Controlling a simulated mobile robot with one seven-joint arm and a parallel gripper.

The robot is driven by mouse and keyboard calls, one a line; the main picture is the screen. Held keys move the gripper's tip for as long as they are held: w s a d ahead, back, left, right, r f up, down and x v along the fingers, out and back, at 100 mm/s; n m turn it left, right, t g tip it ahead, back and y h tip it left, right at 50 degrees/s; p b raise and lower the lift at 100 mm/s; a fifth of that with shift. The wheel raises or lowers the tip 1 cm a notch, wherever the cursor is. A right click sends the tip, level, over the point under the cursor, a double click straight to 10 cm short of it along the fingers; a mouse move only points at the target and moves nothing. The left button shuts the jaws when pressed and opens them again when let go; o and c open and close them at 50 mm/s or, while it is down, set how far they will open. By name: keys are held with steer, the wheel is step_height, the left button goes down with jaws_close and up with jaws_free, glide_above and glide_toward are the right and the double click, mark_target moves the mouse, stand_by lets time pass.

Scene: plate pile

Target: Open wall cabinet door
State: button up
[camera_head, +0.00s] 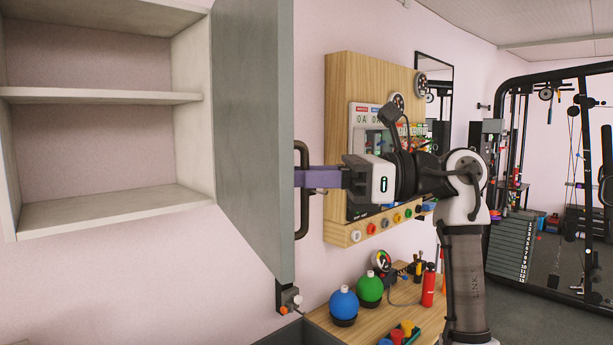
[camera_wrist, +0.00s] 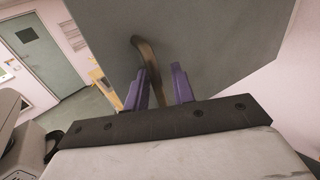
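The wall cabinet (camera_head: 193,100) is at the left in the head view, with its shelves exposed. Its grey door (camera_head: 252,110) is swung wide open and stands out from the cabinet. The door also fills the upper middle of the wrist view (camera_wrist: 215,40). A dark curved handle (camera_head: 303,218) is on the door's outer face. My gripper (camera_head: 300,178) is at the handle, its purple fingers pointing at the door. In the wrist view my gripper (camera_wrist: 159,70) has its fingers apart, with the handle (camera_wrist: 146,50) between them, nearer the left finger. A gap shows beside the right finger.
Below is a wooden bench (camera_head: 372,323) with a blue flask (camera_head: 343,304), a green flask (camera_head: 370,288) and a red extinguisher-like bottle (camera_head: 428,287). A wooden wall panel (camera_head: 340,95) is behind my gripper. Gym equipment (camera_head: 515,245) stands at the right.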

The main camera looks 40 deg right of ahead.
steer(key=shift+s, duration=0.1)
steer(key=b+v, duration=0.1)
steer(key=v, duration=1.2)
steer(key=shift+s+d+b, duration=0.25)
steer(key=shift+d+b, duration=0.05)
steer(key=shift+b, duration=0.05)
